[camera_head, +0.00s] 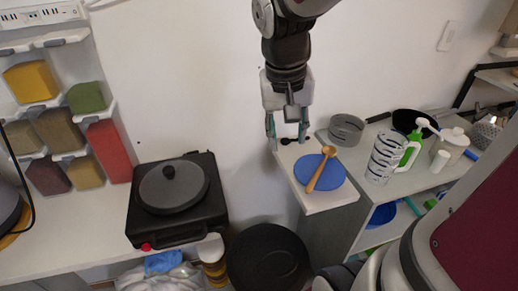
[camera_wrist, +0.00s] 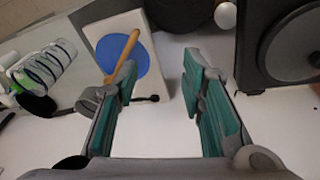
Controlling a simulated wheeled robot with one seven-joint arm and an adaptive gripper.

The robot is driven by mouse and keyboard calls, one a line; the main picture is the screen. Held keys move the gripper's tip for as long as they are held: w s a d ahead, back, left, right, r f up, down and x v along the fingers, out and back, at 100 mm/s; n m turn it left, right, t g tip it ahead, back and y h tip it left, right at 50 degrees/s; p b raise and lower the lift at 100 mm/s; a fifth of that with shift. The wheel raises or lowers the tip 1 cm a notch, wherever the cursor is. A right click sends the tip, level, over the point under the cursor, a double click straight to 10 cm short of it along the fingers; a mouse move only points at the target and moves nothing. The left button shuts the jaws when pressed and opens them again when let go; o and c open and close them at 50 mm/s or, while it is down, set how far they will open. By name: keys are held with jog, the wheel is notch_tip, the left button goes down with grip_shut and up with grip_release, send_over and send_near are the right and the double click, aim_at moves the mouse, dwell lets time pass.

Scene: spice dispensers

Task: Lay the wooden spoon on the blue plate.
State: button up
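The wooden spoon (camera_head: 316,176) lies across the blue plate (camera_head: 335,181), its bowl toward the plate's far edge and its handle toward the near left edge. The plate sits on a small white-topped stand. In the wrist view the spoon (camera_wrist: 126,48) also lies over the plate (camera_wrist: 140,64), its lower end partly hidden by a finger. My gripper (camera_head: 288,134) points down, open and empty, left of and behind the plate. Its teal fingers (camera_wrist: 160,75) are wide apart in the wrist view and apart from the wooden spoon in the head view.
A small dark utensil (camera_head: 293,141) lies near my fingertips. A black cooker with a lidded pan (camera_head: 172,187) is at left. Spice dispensers (camera_head: 58,130) hang on the wall.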

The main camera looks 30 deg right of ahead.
jog(key=s+a+r+n+t+y, duration=0.1)
jog(key=s+a+r+n, duration=0.1)
jog(key=s+a+n, duration=0.1)
jog(key=s+a+r+n+t+y, duration=0.1)
jog(key=s+a+n+t, duration=0.1)
jog(key=s+a, duration=0.4)
jog(key=shift+s+a+r+n+t, duration=0.3)
jog(key=shift+a+r+n, duration=0.05)
jog(key=shift+n, duration=0.15)
